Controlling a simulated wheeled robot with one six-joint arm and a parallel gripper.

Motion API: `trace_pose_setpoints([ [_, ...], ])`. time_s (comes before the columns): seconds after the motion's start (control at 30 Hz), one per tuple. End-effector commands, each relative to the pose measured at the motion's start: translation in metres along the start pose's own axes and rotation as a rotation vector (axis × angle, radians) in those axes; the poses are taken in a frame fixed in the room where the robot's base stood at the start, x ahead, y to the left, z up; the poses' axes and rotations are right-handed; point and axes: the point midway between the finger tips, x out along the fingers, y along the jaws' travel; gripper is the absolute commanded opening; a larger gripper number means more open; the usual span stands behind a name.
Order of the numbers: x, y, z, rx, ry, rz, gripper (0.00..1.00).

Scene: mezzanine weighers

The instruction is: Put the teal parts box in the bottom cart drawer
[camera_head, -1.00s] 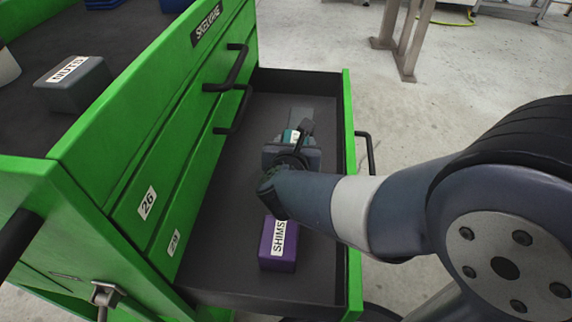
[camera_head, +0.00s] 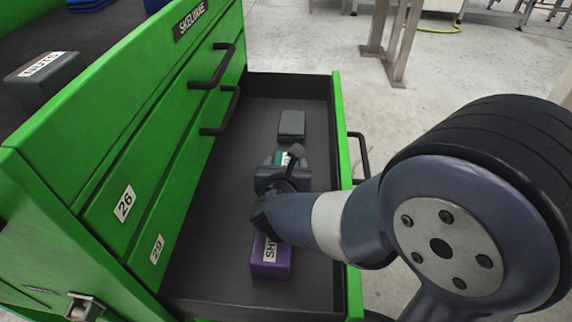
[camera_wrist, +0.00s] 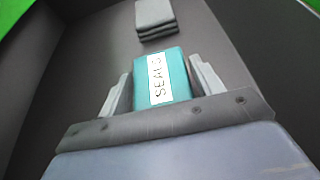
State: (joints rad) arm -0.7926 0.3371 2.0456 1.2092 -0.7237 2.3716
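The teal parts box (camera_wrist: 175,84), with a white label reading SEALS, sits between the two fingers of my gripper (camera_wrist: 162,88) in the wrist view. The fingers lie along its two sides, and my gripper looks shut on it. In the head view my gripper (camera_head: 285,168) is inside the open bottom cart drawer (camera_head: 222,268), and only a little of the teal box (camera_head: 283,158) shows past it. The box is low over the drawer floor; I cannot tell whether it touches the floor.
A purple box labelled SHIMS (camera_head: 270,262) lies in the drawer, nearer than my gripper. A small dark grey stack (camera_head: 291,125) lies beyond it. Bare floor shows left of my gripper. The green cart (camera_head: 110,130) stands at left, with a grey box (camera_head: 45,78) on top.

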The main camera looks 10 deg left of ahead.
Motion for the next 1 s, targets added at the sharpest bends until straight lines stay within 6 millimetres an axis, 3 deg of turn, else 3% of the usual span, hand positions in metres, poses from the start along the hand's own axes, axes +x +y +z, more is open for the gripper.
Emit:
trace_pose_setpoints([
  [0.17,0.000,0.000,0.000,0.000,0.000,0.000,0.76],
  [0.53,-0.003,0.000,0.005,-0.001,0.000,0.001,0.76],
  [1.0,-0.096,0.001,0.006,-0.002,-0.001,0.006,0.76],
])
